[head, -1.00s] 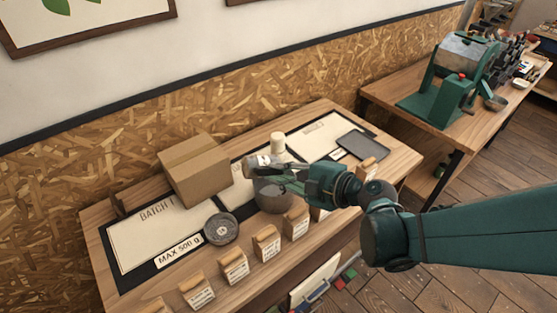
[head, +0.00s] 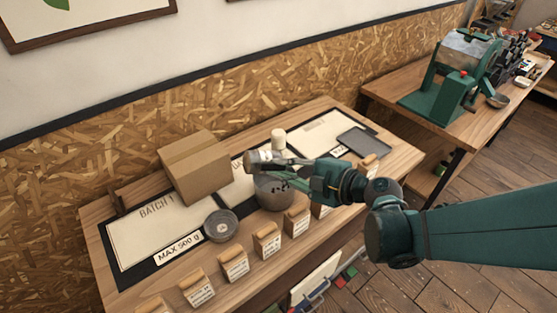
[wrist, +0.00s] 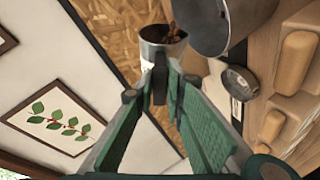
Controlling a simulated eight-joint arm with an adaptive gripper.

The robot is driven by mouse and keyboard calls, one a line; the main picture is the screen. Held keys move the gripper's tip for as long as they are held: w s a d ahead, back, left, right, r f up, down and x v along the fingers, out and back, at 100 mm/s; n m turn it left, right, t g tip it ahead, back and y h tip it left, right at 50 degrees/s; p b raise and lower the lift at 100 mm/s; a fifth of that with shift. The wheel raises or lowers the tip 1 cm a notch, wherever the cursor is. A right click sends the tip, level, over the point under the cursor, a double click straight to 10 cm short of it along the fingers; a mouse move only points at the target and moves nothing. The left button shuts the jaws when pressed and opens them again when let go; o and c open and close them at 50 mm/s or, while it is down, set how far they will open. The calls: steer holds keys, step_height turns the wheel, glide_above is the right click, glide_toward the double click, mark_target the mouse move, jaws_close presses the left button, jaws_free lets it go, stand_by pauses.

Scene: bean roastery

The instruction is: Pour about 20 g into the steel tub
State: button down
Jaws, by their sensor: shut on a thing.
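My gripper (wrist: 168,80) is shut on a small metal cup (wrist: 163,45), and brown beans show inside the cup's mouth. In the head view the cup (head: 258,160) is up in the air, tilted, just left of and above the steel tub (head: 275,195). In the wrist view the tub's rim and wall (wrist: 226,30) are right beside the cup.
A cardboard box (head: 194,168) stands left of the tub. A round grey dish (head: 221,226) sits in front of it. Several labelled wood-topped packets (head: 268,241) line the front edge.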

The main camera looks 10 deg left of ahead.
steer(key=shift+w+d+b, duration=0.1)
steer(key=shift+d+b, duration=0.1)
steer(key=shift+b, duration=0.15)
stand_by(0.3)
steer(key=shift+r, duration=0.1)
steer(key=shift+a+r+p, duration=0.1)
steer(key=shift+a+p, duration=0.15)
steer(key=shift+p, duration=0.4)
steer(key=shift+s+a+n+h+p, duration=0.45)
steer(key=shift+a+n+h+p, duration=0.05)
steer(key=shift+p, duration=0.4)
steer(key=shift+s+a+f+n+h+p, duration=0.2)
steer(key=shift+a+n+h+p, duration=0.15)
steer(key=shift+p, duration=0.15)
steer(key=shift+s+a+f+n+h+p, duration=0.15)
steer(key=shift+a+n+h+p, duration=0.15)
steer(key=shift+p, duration=0.2)
steer(key=shift+w+f, duration=0.1)
steer(key=shift+a+f+h, duration=0.1)
steer(key=shift+a+h, duration=0.1)
steer(key=shift+h, duration=0.15)
